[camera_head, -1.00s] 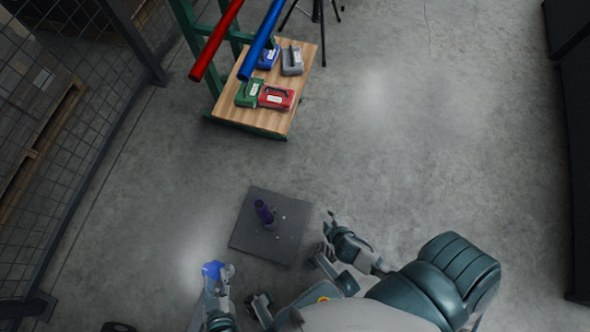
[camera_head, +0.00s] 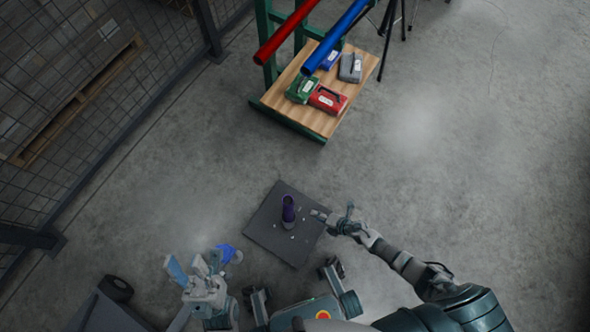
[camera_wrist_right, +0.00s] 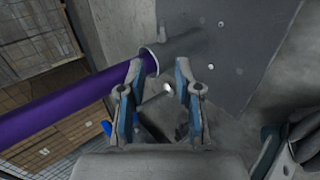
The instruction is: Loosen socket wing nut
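A dark purple tube (camera_head: 288,208) stands upright on a dark grey base plate (camera_head: 266,238) on the floor. In the right wrist view the tube (camera_wrist_right: 70,107) runs in from the left to a pale ring at its end by the plate (camera_wrist_right: 215,40). My right gripper (camera_wrist_right: 160,85) is open beside the tube. In the head view my right gripper (camera_head: 333,213) is just right of the tube. My left gripper (camera_head: 203,262) is open and empty, left of the plate.
A wooden-topped stand (camera_head: 316,116) at the back holds green, red, blue and grey cases. A red tube (camera_head: 285,36) and a blue tube (camera_head: 333,40) lie above it. A mesh fence (camera_head: 110,90) is on the left.

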